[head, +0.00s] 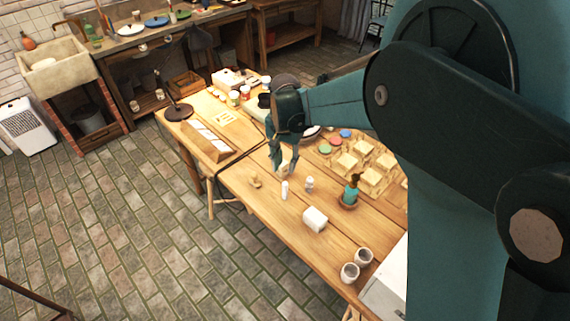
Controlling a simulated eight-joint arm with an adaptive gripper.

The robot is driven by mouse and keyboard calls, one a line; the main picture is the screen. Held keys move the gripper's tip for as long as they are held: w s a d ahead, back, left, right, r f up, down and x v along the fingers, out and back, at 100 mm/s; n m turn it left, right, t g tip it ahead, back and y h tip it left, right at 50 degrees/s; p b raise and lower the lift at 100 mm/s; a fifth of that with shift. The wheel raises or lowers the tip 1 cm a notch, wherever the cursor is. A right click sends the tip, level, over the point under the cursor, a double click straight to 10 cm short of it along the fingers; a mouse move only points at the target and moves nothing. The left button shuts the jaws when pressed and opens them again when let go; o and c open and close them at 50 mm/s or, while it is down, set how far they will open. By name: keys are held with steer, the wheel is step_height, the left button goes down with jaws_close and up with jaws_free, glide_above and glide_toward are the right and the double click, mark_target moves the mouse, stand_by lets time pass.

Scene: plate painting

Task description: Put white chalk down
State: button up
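My gripper (284,169) points down over the middle of the wooden table (262,205). A small white upright stick, which looks like the white chalk (285,191), shows just below the fingertips. The fingers look somewhat apart, but the view is too small to tell whether they touch the chalk or whether it stands on the table. A second small white piece (309,183) stands to the right of the chalk.
A white block (315,220) and two pale cups (356,264) are toward the front. A potted plant (350,192) and several wooden stands (372,176) are to the right. A lamp (179,110) and a slanted frame (207,141) are at the left. Bare wood lies in front of the gripper.

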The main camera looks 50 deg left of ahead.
stand_by(0.7)
steer(key=w+d+r+m+t+y, duration=0.1)
steer(key=w+d+r, duration=0.4)
steer(key=d, duration=0.8)
steer(key=w+d+r+t, duration=0.1)
steer(key=w+d+r, duration=0.2)
steer(key=d+r, duration=0.65)
steer(key=w+d+r+m+t+y, duration=0.1)
steer(key=w+d+r, duration=0.3)
steer(key=d, duration=1.1)
steer(key=s+d+t, duration=0.1)
steer(key=s+d, duration=0.4)
steer(key=d, duration=0.7)
steer(key=s+d+m+t+h, duration=0.1)
steer(key=s+d, duration=0.4)
steer(key=d, duration=0.7)
steer(key=s+d+m+t+h, duration=0.1)
steer(key=s+d, duration=0.4)
steer(key=d, duration=0.7)
steer(key=shift+s+d+r+t, duration=0.15)
steer(key=shift+s+d+t, duration=0.15)
steer(key=shift+t, duration=0.3)
